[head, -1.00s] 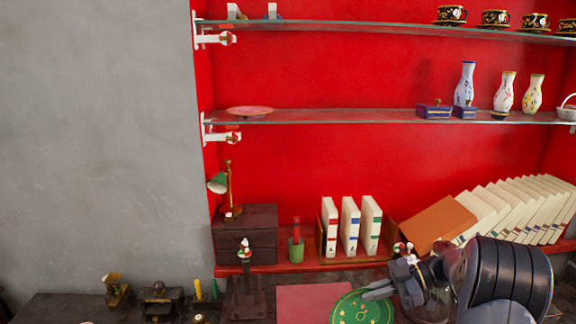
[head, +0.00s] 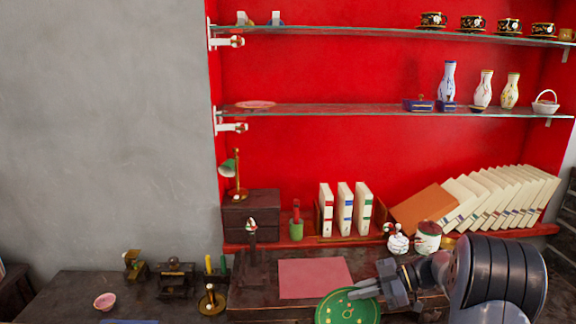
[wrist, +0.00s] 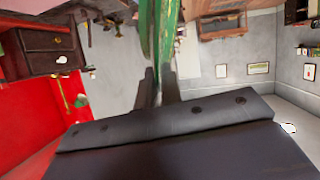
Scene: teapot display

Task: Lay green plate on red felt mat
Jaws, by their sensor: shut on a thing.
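The green plate (head: 348,306) with gold markings is in the lower middle of the head view. My gripper (head: 366,290) is shut on the plate's right rim. In the wrist view the plate (wrist: 160,40) shows edge-on between the two fingers (wrist: 157,88). The red felt mat (head: 312,279) lies flat on the dark table behind and to the left of the plate. The plate overlaps the mat's lower right corner in the picture. I cannot tell whether the plate touches the mat or table.
A small drawer cabinet (head: 250,216), a green pot (head: 296,227) and upright books (head: 344,210) stand behind the mat. White lidded jars (head: 427,237) are near my arm. A candle holder (head: 211,300) and a pink bowl (head: 104,301) sit to the left.

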